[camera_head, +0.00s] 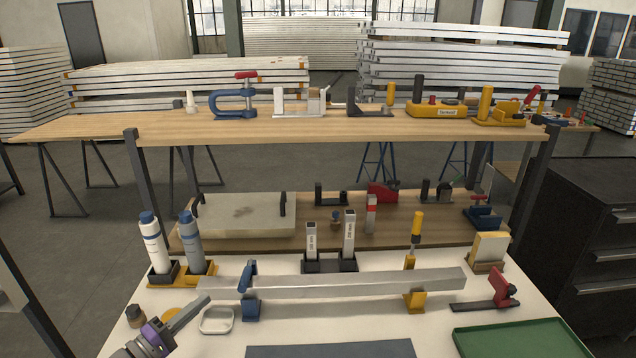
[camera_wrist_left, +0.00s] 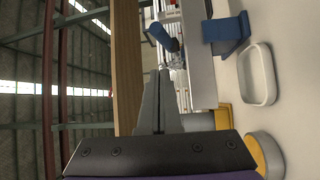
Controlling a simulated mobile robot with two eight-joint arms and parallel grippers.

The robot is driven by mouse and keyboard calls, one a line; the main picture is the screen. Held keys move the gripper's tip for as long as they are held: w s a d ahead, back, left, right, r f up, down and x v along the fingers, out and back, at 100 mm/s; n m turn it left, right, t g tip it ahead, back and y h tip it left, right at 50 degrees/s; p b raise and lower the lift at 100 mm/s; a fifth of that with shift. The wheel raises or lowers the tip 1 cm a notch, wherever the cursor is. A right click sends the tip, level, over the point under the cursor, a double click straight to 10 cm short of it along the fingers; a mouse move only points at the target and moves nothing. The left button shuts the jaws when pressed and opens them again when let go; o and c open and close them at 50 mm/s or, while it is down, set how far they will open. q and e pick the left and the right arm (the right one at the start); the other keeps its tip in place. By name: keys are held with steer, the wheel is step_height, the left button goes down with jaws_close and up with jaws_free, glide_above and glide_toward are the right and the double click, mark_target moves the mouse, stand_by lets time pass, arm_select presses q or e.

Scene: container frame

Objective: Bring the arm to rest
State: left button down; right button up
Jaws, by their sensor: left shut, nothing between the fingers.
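My left gripper (camera_head: 205,300) comes in from the lower left in the head view, with a purple ring behind its grey fingers. Its fingers are together and empty, pointing up and to the right over the white table (camera_head: 360,325). In the left wrist view the closed fingers (camera_wrist_left: 160,72) point up the picture. The blue clamp (camera_wrist_left: 226,33) and the dish (camera_wrist_left: 257,74) lie to their right. My right gripper is in neither view.
The bar rests on a blue clamp (camera_head: 250,304) and a yellow support (camera_head: 414,301). Two bottles (camera_head: 151,241) (camera_head: 190,246) stand at the left. A green tray (camera_head: 515,340) lies at the right, a dark mat (camera_head: 330,349) at the front. A shelf (camera_head: 330,125) spans behind.

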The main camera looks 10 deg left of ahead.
arm_select(q)
steer(key=s+d+f+m+g+p, duration=0.1)
steer(key=s+d+m+g+p, duration=0.25)
steer(key=d, duration=0.55)
steer(key=s+d+f+m+g+p, duration=0.1)
steer(key=s+d+m+g+p, duration=0.15)
steer(key=d+g, duration=0.45)
steer(key=s+d+r+m+g+y+p, duration=0.1)
steer(key=s+m+y+p, duration=0.3)
steer(key=s, duration=1)
steer(key=d+m+y, duration=0.1)
steer(key=m+y, duration=0.1)
steer(key=y, duration=0.1)
steer(key=shift+y, duration=0.4)
